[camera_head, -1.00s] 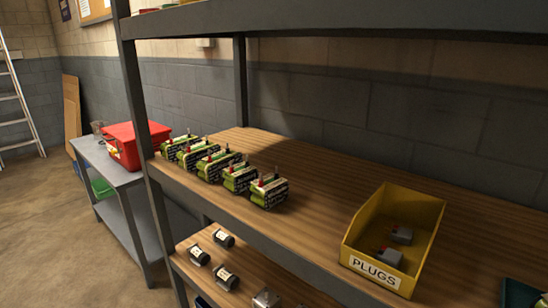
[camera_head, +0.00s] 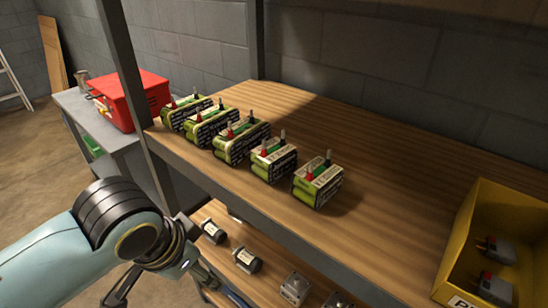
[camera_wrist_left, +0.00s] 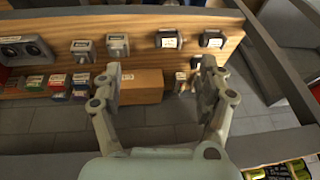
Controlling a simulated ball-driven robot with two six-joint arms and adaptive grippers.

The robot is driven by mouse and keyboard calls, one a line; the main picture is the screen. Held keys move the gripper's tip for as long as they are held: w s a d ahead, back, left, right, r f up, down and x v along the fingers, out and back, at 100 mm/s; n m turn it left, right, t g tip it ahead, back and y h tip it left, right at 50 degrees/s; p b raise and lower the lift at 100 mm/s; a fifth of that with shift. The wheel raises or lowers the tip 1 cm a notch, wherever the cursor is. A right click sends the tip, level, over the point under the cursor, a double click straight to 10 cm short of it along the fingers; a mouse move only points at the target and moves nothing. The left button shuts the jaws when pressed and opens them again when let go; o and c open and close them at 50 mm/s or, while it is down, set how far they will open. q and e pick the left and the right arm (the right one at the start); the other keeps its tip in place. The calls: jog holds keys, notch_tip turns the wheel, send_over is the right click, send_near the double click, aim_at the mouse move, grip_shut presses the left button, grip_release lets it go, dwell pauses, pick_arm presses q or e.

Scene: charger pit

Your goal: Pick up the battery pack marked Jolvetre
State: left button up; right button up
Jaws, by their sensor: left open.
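Several green and black battery packs with red and dark terminals stand in a row on the wooden shelf (camera_head: 390,215). The nearest pack (camera_head: 318,183) is at the right end, with another pack (camera_head: 273,160) beside it and a longer pack (camera_head: 241,141) behind. Their labels are too small to read, so I cannot tell which is marked Jolvetre. Packs (camera_wrist_left: 282,172) also show at the lower right edge of the left wrist view. My left gripper (camera_wrist_left: 160,85) is open and empty. In the head view it is low, in front of the shelf and left of the packs.
A yellow bin (camera_head: 460,235) with grey plugs stands at the right. A shelf post (camera_head: 130,95) rises left of the packs. A red box (camera_head: 130,98) sits on a side table. The shelf's middle is clear.

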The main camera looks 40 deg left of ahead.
pick_arm(q)
jog(key=w+a+r+t, duration=0.2)
jog(key=w+r+t, duration=0.3)
jog(key=r, duration=0.6)
jog(key=m+t+h, duration=0.1)
jog(key=t+h, duration=0.2)
jog(key=t, duration=0.1)
send_near(262, 151)
jog(key=x, duration=0.3)
jog(key=shift+t, duration=0.3)
jog(key=b+x, duration=0.3)
jog(key=x, duration=0.1)
jog(key=shift+w+f, duration=0.15)
jog(key=shift+f, duration=0.1)
jog(key=shift+b+x, duration=0.85)
jog(key=shift+x, duration=1.95)
jog(key=shift+d, duration=0.1)
pick_arm(e)
jog(key=f, duration=0.4)
jog(key=shift+s+a+f, duration=0.1)
jog(key=shift+s+f, duration=0.1)
jog(key=shift+f, duration=0.15)
pick_arm(q)
jog(key=shift+c, duration=0.4)
jog(key=c, duration=1.4)
grip_shut()
pick_arm(e)
jog(key=shift+a, duration=0.25)
